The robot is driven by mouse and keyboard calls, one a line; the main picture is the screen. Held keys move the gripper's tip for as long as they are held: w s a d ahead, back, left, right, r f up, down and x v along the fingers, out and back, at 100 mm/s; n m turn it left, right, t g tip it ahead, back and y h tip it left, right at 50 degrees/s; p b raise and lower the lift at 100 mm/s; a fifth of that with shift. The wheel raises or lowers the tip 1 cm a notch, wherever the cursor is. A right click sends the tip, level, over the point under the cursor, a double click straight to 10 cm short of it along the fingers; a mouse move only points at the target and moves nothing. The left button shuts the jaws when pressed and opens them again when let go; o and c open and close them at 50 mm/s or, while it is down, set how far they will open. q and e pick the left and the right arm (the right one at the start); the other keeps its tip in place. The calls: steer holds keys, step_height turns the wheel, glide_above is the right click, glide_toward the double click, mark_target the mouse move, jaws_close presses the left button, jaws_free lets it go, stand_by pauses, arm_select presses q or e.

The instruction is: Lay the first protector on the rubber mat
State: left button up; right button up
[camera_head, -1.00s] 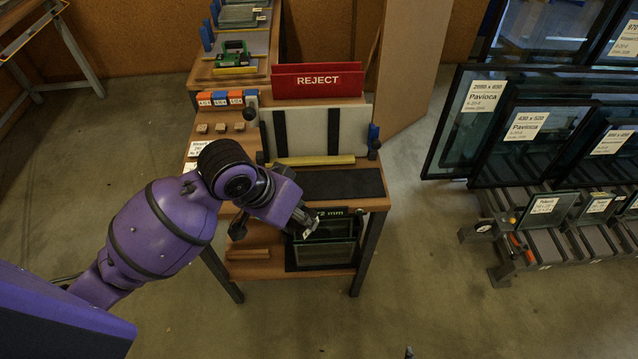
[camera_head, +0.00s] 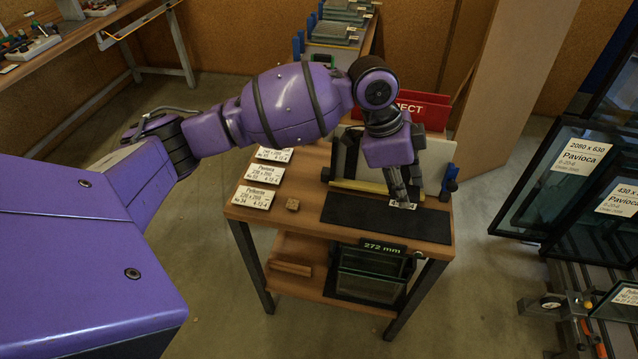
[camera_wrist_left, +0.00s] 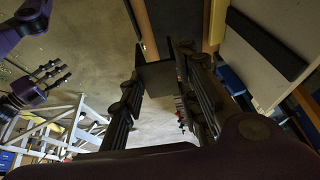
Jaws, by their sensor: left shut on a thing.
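The black rubber mat (camera_head: 350,212) lies flat along the front of the table top. My left gripper (camera_head: 400,200) is over the mat's right part, fingers pointing down. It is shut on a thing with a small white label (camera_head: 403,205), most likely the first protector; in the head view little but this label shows. I cannot tell whether the held piece touches the mat. My right gripper (camera_wrist_left: 42,88) shows small and dark at the left of the wrist view, its opening unclear.
A padded pale backboard (camera_head: 436,160) with a yellow ledge stands behind the mat, and the red reject bin (camera_head: 432,108) behind that. A glass holder (camera_head: 370,275) with a 272 mm display is below.

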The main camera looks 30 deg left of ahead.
arm_select(q)
steer(key=a+f, duration=0.2)
steer(key=a, duration=0.1)
steer(key=w+a+f, duration=0.1)
steer(key=a+f, duration=0.4)
steer(key=a, duration=0.1)
steer(key=shift+w+f, duration=0.2)
steer(key=shift+w, duration=0.05)
steer(key=shift+a+f, duration=0.2)
steer(key=shift+f, duration=1.55)
steer(key=shift+f, duration=0.1)
steer(key=o, duration=0.9)
steer(key=shift+c, duration=0.2)
steer(key=v, duration=1.2)
